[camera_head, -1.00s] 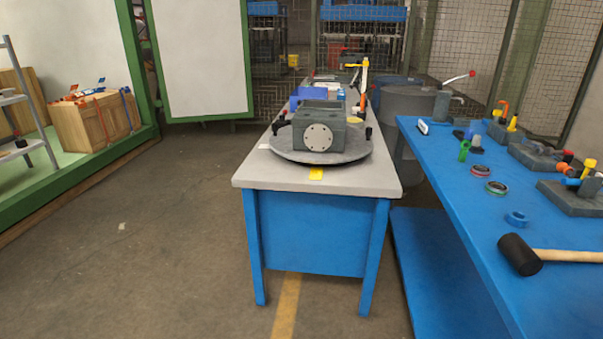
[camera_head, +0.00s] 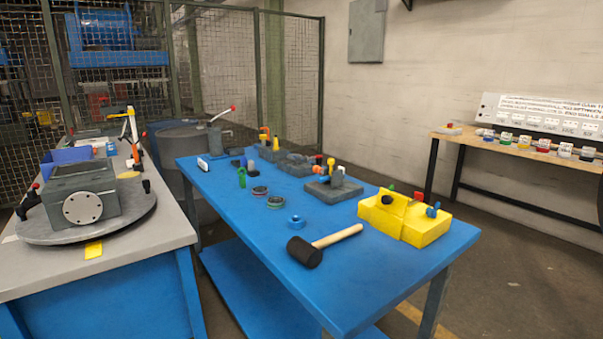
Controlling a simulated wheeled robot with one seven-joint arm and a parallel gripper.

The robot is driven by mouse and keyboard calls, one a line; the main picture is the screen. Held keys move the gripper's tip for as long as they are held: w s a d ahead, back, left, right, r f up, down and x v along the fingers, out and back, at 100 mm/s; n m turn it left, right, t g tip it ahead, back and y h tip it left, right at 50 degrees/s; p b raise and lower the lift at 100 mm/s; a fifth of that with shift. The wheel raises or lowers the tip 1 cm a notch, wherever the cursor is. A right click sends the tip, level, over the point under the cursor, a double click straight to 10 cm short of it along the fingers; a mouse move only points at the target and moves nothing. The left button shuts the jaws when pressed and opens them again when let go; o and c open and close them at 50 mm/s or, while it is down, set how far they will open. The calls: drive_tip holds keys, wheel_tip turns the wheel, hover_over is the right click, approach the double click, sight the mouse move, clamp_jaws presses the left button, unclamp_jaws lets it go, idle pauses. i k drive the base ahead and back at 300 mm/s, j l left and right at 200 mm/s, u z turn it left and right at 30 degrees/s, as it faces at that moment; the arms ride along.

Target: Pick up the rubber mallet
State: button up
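The rubber mallet (camera_head: 305,252) lies on the blue table (camera_head: 345,295), near its front edge. Its black head points to the lower left and its pale wooden handle (camera_head: 338,237) runs up to the right. Nothing touches it. My gripper is not in view.
A yellow box (camera_head: 405,218) stands right of the mallet. A blue ring (camera_head: 296,222) and a grey fixture (camera_head: 332,189) lie behind it. A grey-topped bench (camera_head: 150,243) with a turntable stands left. Open floor (camera_head: 510,280) shows on the right.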

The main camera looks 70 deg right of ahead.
sight(308, 254)
drive_tip(key=z, duration=1.6)
drive_tip(key=k+l+u, duration=0.2)
drive_tip(key=l+u, duration=0.2)
drive_tip(key=l, duration=0.15)
drive_tip(key=k+l+u, duration=0.75)
drive_tip(key=i+l, duration=0.1)
drive_tip(key=i, duration=0.95)
